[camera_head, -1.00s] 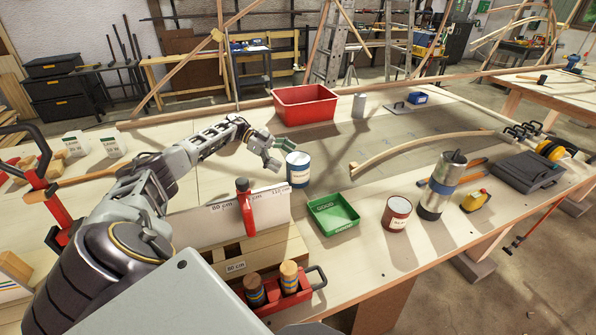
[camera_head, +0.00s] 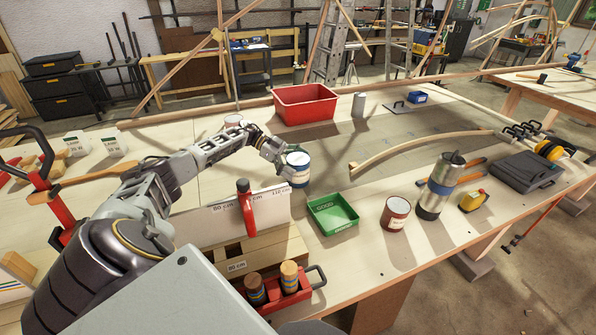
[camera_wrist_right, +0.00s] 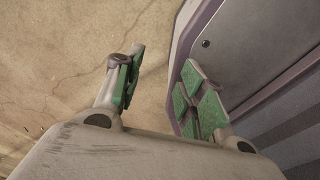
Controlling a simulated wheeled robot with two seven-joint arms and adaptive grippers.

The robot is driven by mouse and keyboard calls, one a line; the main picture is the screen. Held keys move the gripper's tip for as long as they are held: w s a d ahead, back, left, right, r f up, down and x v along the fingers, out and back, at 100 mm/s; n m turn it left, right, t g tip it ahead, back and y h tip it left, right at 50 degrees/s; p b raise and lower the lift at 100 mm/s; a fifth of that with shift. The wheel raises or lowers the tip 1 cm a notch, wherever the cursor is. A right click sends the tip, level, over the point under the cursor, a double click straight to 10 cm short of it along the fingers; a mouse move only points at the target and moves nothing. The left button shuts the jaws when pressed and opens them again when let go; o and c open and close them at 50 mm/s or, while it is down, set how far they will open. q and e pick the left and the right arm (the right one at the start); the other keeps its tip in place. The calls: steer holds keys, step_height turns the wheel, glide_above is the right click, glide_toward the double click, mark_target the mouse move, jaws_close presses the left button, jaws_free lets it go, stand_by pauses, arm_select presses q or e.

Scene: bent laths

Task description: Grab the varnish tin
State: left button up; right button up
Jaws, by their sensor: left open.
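A white tin with blue bands (camera_head: 298,172) stands upright on the workbench. A red-brown tin (camera_head: 396,216) stands farther right, and a third tin (camera_head: 234,121) is partly hidden behind my left arm. I cannot read which label says varnish. My left gripper (camera_head: 285,151) is open at the upper left side of the blue-banded tin, its fingers close to the rim. I cannot tell whether they touch it. My right gripper (camera_wrist_right: 158,88) is open and empty in the right wrist view, above the floor beside a grey panel.
A green tray (camera_head: 333,214) lies in front of the blue-banded tin, and a red bin (camera_head: 305,104) stands behind it. A steel flask (camera_head: 438,187) and a curved lath (camera_head: 410,150) are to the right.

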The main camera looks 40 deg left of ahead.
arm_select(q)
steer(key=shift+c, duration=0.3)
arm_select(e)
steer(key=shift+d, duration=0.15)
arm_select(q)
steer(key=c, duration=0.9)
steer(key=shift+r, duration=0.1)
steer(key=c, duration=0.5)
steer(key=shift+r, duration=0.65)
step_height(320, 180, up, 8)
steer(key=shift+r, duration=0.3)
arm_select(e)
steer(key=shift+w, duration=0.2)
